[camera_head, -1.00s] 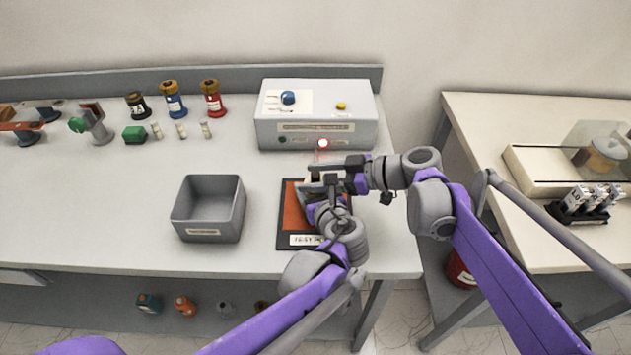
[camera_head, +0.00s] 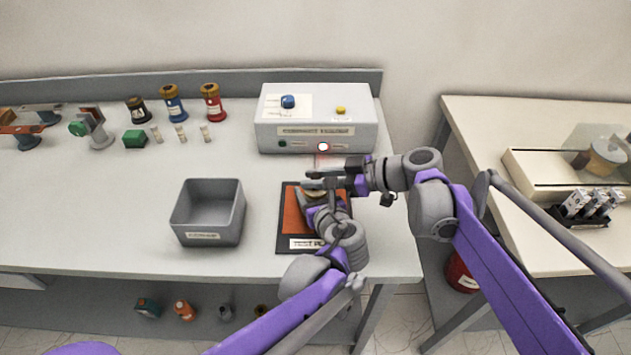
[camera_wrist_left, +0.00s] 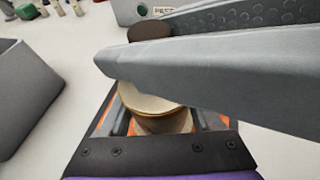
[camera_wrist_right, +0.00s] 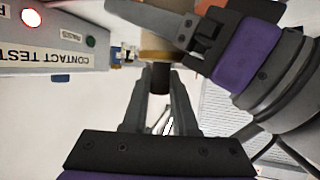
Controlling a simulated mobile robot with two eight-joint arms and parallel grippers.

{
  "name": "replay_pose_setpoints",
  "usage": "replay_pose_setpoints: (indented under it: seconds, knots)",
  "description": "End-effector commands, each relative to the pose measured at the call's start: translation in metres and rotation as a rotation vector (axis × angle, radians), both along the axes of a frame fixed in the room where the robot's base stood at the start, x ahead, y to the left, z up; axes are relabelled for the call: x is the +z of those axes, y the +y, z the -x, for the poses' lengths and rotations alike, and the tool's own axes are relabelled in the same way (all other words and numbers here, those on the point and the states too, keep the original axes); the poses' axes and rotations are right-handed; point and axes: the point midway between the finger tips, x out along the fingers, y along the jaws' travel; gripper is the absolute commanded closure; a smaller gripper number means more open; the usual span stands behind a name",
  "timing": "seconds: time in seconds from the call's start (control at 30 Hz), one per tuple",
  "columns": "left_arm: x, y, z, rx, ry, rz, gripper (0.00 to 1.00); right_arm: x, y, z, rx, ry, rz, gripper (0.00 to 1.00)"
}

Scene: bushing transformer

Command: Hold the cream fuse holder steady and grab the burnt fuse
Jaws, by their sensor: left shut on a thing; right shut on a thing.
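The cream fuse holder (camera_wrist_left: 150,112), with a brass rim, stands over the orange mat between the fingers of my left gripper (camera_wrist_left: 160,122), which is shut on it. My right gripper (camera_head: 322,180) is directly above. Its grey fingers cross the left wrist view and hide part of the holder. The burnt fuse shows as a dark brown end (camera_wrist_left: 148,32) past those fingers. In the right wrist view its dark cylinder (camera_wrist_right: 160,78) is between my right fingers, in line with the holder (camera_wrist_right: 162,38). I cannot tell whether the fuse is still seated in the holder.
The contact tester box (camera_head: 318,120) stands close behind the black-edged mat (camera_head: 290,225). A grey open bin (camera_head: 208,237) is left of the mat. Several small fuses and coloured bushings (camera_head: 212,103) stand back left. A second table (camera_head: 530,255) is at the right.

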Motion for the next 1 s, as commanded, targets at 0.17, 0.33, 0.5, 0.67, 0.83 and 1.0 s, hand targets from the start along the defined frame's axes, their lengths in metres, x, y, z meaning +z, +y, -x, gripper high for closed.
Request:
replay_pose_setpoints:
  seconds: [0.17, 0.33, 0.5, 0.67, 0.83, 1.0]
  knots:
    - [0.000, 0.000, 0.000, 0.000, 0.000, 0.000, 1.00, 0.033, 0.000, 0.000, 0.001, 0.000, -0.001, 1.00]
    - [0.000, 0.000, 0.000, 0.000, 0.000, 0.000, 1.00, 0.067, 0.000, 0.000, 0.001, 0.000, -0.001, 1.00]
    - [0.000, 0.000, 0.000, 0.000, 0.000, 0.000, 1.00, 0.088, 0.000, 0.000, 0.001, 0.000, -0.001, 1.00]
    - [0.000, 0.000, 0.000, 0.000, 0.000, 0.000, 1.00, 0.094, 0.000, 0.001, 0.001, 0.000, -0.001, 1.00]
    - [0.000, 0.000, 0.000, 0.000, 0.000, 0.000, 1.00, 0.094, 0.000, 0.001, 0.001, 0.000, -0.001, 1.00]
    - [0.000, 0.000, 0.000, 0.000, 0.000, 0.000, 0.06, 0.094, 0.000, 0.001, 0.001, 0.000, -0.001, 1.00]
